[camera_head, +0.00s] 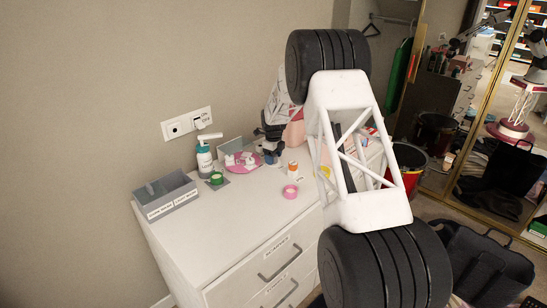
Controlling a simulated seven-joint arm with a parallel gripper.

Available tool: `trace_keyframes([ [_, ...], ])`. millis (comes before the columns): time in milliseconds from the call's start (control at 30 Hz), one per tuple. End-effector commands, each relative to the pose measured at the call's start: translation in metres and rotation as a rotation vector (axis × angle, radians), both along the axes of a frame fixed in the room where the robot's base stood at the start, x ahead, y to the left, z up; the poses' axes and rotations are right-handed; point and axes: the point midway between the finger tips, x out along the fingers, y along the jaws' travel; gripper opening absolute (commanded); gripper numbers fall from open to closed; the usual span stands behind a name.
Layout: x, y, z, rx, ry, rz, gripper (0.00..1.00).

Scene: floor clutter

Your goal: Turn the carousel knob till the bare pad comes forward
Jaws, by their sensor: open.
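The carousel (259,168) is a pink-magenta round plate toward the back of the white dresser top. Several small whitish pieces stand on it. They are too small to tell apart, and I cannot make out the knob or which pad is bare. My gripper (270,158) is a small dark shape at the carousel's right edge, below my white forearm. It is open and appears empty. I cannot tell whether its fingers touch the carousel. My big arm link and black joints cover the dresser's right part.
A grey two-compartment tray (169,199) sits at the left, near a pump bottle (204,160) and green roll (216,178). A pink roll (290,191) and small orange-white bottle (292,168) stand right of the carousel. The dresser's front top (225,230) is clear.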

Motion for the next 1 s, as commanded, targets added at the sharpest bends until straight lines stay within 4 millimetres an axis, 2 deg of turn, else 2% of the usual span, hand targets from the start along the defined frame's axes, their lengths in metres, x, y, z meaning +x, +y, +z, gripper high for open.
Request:
trace_keyframes([
  [33, 0.0000, 0.0000, 0.0001, 0.000, 0.000, 0.000, 0.60],
  [333, 0.0000, 0.0001, 0.0001, 0.000, 0.000, 0.000, 0.15],
  [667, 0.0001, 0.0002, 0.0005, 0.000, 0.000, 0.032, 0.15],
  [1000, -0.0001, 0.0000, 0.0003, 0.000, 0.000, 0.204, 0.15],
])
